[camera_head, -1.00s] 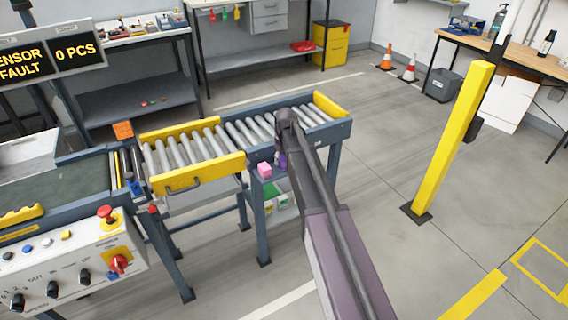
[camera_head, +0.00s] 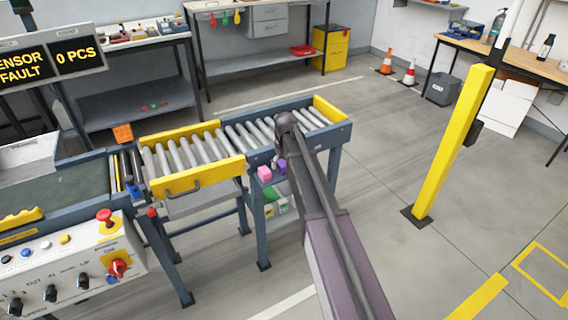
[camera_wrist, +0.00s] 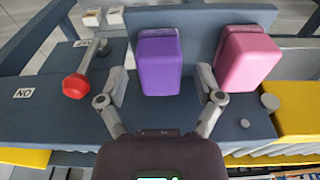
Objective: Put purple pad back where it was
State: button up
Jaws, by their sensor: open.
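The purple pad (camera_wrist: 160,62) is a rounded block in the wrist view, standing against a blue-grey panel (camera_wrist: 200,20). My gripper (camera_wrist: 162,78) is open, with one finger on each side of the purple pad; small gaps show between fingers and pad. In the head view the purple pad (camera_head: 282,166) shows as a small patch beside my arm at the conveyor's side; my gripper is hidden there behind my arm. A pink pad (camera_wrist: 247,58) stands just right of the purple pad, near the right finger. It also shows in the head view (camera_head: 264,173).
A red-knobbed lever (camera_wrist: 77,86) lies left of my left finger, near a label reading NO (camera_wrist: 24,93). The roller conveyor (camera_head: 190,155) with yellow guards runs beside my arm. A yellow post (camera_head: 455,145) stands to the right. Open floor lies between post and conveyor.

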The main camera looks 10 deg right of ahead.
aim_at(284, 165)
jog(key=shift+r, duration=0.15)
notch_tip(284, 165, up, 12)
jog(key=s+p, duration=0.1)
jog(key=p, duration=1.1)
jog(key=shift+s+d, duration=0.2)
dwell(0.5)
jog(key=s+m+g, duration=0.1)
jog(key=s+m, duration=0.2)
jog(key=s, duration=2.4)
jog(key=shift+s+f+m, duration=0.2)
jog(key=shift+s+m, duration=0.1)
jog(key=shift+s, duration=0.1)
